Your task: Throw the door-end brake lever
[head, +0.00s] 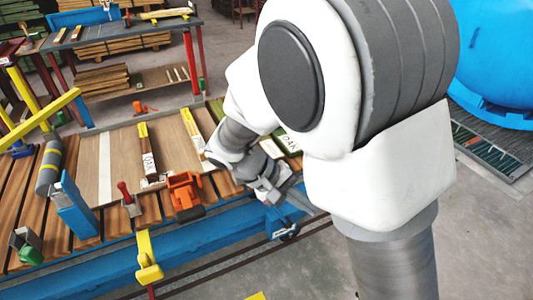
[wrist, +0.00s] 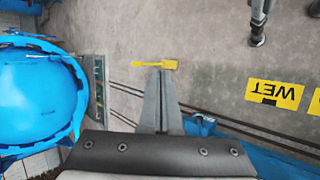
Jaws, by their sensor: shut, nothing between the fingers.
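A yellow lever (wrist: 155,64) with a wider right end shows at the tips of my gripper in the wrist view. It lies crosswise to the fingers; I cannot tell whether they touch it. My gripper (wrist: 160,70) is shut and empty, its two grey fingers together. In the head view my gripper (head: 303,203) reaches down by the right end of the blue cart (head: 215,235). That lever cannot be made out there, and my arm covers much of the area. Another yellow lever (head: 148,260) stands at the cart's near side, left of my gripper.
An orange clamp (head: 184,193) and a red-handled part (head: 127,197) sit on the cart's near edge. Boards lie on top. The blue autoclave (head: 497,55) stands at the right. A yellow WET sign (wrist: 275,92) is on the floor. Open concrete floor surrounds the lever.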

